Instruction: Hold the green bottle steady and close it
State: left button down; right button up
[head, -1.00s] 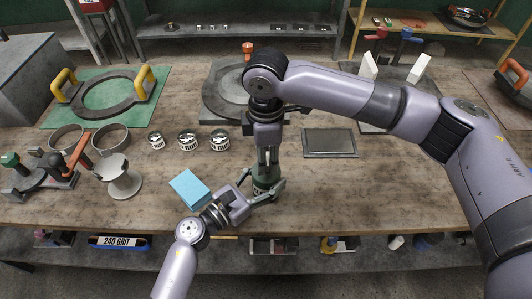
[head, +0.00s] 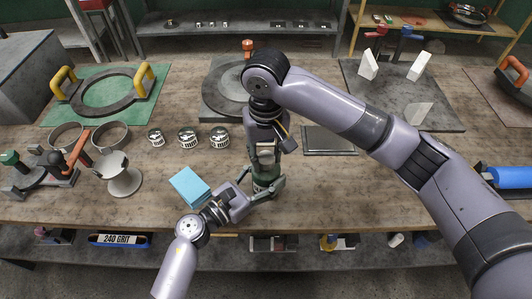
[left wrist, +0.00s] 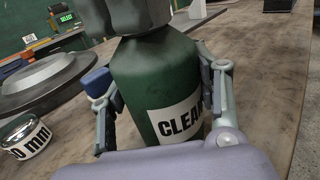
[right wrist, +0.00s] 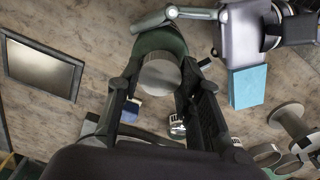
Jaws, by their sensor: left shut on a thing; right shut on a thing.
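The green bottle (head: 266,172) stands upright near the table's front edge. In the left wrist view the bottle (left wrist: 158,75) fills the middle, its white "CLEAN" label facing the camera. My left gripper (head: 265,193) is shut around the bottle's body, one finger on each side. My right gripper (head: 267,150) points straight down over the bottle. In the right wrist view a round grey cap (right wrist: 161,75) sits between its fingers, over the green shoulder of the bottle. The cap's seating on the neck is hidden.
A blue sponge block (head: 190,187) lies left of the left gripper. Several small labelled tins (head: 188,138) stand behind it. A dark flat plate (head: 328,140) lies right of the bottle, and a grey round disc (head: 222,98) lies behind.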

jog(key=m, duration=2.2)
jog(key=shift+m, duration=0.3)
jog(key=o, duration=0.8)
jog(key=shift+c, duration=0.2)
jog(key=shift+r, duration=2.2)
